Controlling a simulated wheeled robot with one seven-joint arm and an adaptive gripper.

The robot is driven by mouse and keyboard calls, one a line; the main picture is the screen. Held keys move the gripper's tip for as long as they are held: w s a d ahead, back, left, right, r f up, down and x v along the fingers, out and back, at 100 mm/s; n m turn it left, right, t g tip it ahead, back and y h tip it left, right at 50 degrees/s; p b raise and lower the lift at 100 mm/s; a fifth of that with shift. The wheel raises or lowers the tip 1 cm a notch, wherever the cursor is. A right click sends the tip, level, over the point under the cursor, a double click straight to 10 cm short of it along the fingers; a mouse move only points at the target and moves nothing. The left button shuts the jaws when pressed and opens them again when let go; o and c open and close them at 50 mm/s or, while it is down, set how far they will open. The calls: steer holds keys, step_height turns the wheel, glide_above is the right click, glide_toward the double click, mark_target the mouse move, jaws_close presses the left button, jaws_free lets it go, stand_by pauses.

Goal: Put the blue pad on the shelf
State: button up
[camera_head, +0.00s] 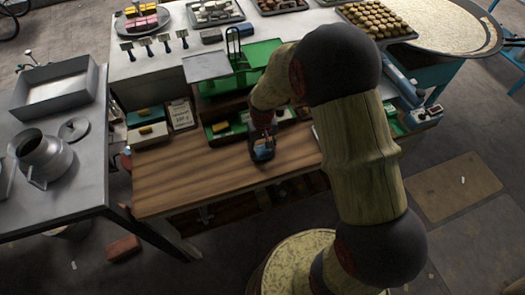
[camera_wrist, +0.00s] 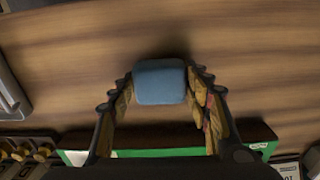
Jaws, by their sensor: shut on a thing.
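The blue pad (camera_wrist: 160,82) is a small rounded block between the two fingertips of my gripper (camera_wrist: 160,85) in the wrist view. My gripper is shut on it, over the brown wooden tabletop (camera_wrist: 60,60). In the head view my gripper (camera_head: 262,150) is over the wooden table (camera_head: 190,170), right of its middle, and mostly hides the pad. Whether the pad touches the wood I cannot tell. A low shelf unit with green trays (camera_head: 222,128) stands along the table's back edge, partly hidden by my arm.
Boxes with yellow items (camera_head: 150,134) and a white label card (camera_head: 181,114) are at the back left. A metal table with a can (camera_head: 42,155) is at the left. The wooden table's left part is clear.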

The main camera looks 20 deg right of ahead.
steer(key=shift+f, duration=0.2)
steer(key=o, duration=1.4)
steer(key=shift+o, duration=0.7)
